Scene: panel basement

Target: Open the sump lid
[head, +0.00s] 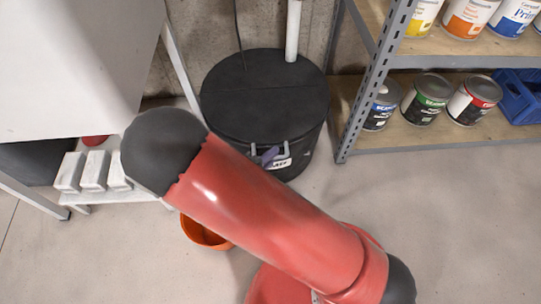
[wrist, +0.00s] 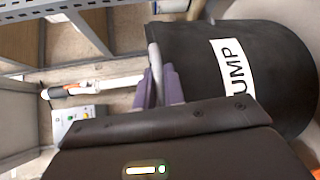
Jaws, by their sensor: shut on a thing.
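The sump (head: 300,165) is a black round tub with a flat black lid (head: 262,95), and the lid lies down on its rim. A light grey handle (head: 285,147) sits at the front edge above a white label. My gripper (head: 269,155), with purple fingers, is shut at this handle; my red arm hides most of the gripper in the head view. In the wrist view, the purple fingers (wrist: 160,86) close around the grey handle (wrist: 153,55), beside the black sump side with its label (wrist: 232,68) reading "UMP".
A white pipe (head: 293,30) rises at the lid's back. A metal shelf (head: 372,85) with several paint cans stands at the right. A white cabinet (head: 75,60) is at the left, and an orange bucket (head: 203,236) stands on the floor under my arm. The floor at lower right is clear.

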